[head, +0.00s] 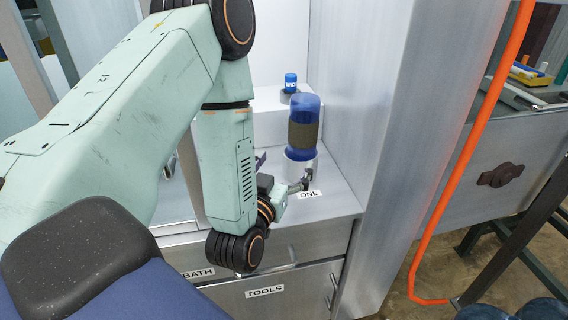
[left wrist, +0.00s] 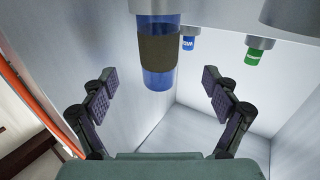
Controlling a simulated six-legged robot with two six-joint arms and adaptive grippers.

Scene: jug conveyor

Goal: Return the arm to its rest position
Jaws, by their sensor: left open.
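My left arm comes in from the left of the head view and reaches into a pale cabinet bay. My left gripper (head: 284,170) is open and empty, in front of a blue jug with a dark band (head: 303,128). The jug stands upright on a light round stand (head: 301,161) behind the label ONE. In the left wrist view, which looks upside down, the jug (left wrist: 157,52) appears between and beyond the two spread fingers (left wrist: 158,84). Neither finger visibly touches it. My arm hides part of the bay. My right gripper is not in view.
A small blue-capped item (head: 291,84) sits on a ledge behind the jug; a green-capped one (left wrist: 252,56) shows in the left wrist view. A grey side wall (head: 375,120) stands close on the right. Drawers labelled TOOLS (head: 264,291) lie below. An orange cable (head: 466,150) hangs further right.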

